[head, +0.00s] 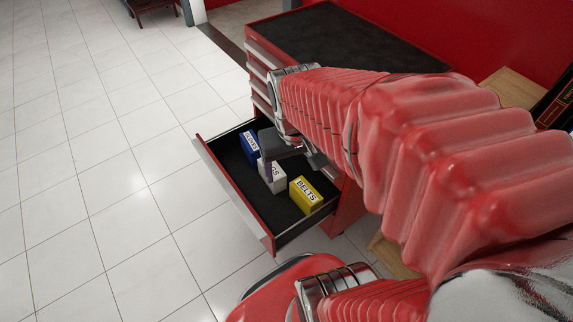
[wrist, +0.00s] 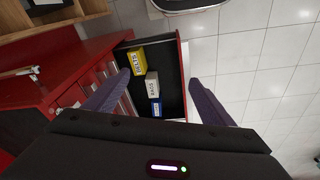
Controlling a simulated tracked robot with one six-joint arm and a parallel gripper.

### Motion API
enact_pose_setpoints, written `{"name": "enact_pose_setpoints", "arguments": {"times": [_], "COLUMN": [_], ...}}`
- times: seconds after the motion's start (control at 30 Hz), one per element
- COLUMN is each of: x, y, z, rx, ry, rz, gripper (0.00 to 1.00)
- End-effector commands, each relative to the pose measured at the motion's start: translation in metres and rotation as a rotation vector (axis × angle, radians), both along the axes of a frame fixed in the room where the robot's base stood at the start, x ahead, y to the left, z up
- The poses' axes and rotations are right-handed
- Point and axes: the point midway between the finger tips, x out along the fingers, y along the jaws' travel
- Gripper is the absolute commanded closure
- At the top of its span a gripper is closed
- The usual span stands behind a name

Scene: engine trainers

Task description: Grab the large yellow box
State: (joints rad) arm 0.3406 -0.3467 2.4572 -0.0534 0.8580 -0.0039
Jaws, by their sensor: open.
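The yellow box (head: 305,195), labelled BELTS, stands in the open red drawer (head: 228,188) at its near right end in the head view. In the wrist view the yellow box (wrist: 137,61) is at the top of the drawer. A white box (head: 272,176) and a blue box (head: 249,147) stand in the same drawer beyond it. My gripper (head: 290,155) is above the drawer, over the white box and partly covering it. In the wrist view my gripper (wrist: 164,84) has its two fingers wide apart with nothing between them.
The red tool cabinet (head: 270,85) with a black top stands behind the drawer. White floor tiles (head: 100,150) lie clear to the left. A red wall (head: 480,35) rises behind the cabinet. A wooden surface (head: 510,88) shows at right.

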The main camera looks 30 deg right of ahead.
Motion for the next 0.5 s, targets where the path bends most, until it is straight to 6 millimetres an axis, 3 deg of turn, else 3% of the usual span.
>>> {"name": "enact_pose_setpoints", "arguments": {"times": [0.5], "x": [-0.01], "y": [-0.103], "z": [-0.093], "rx": [-0.007], "ry": [0.175], "rz": [-0.137], "gripper": [0.23]}}
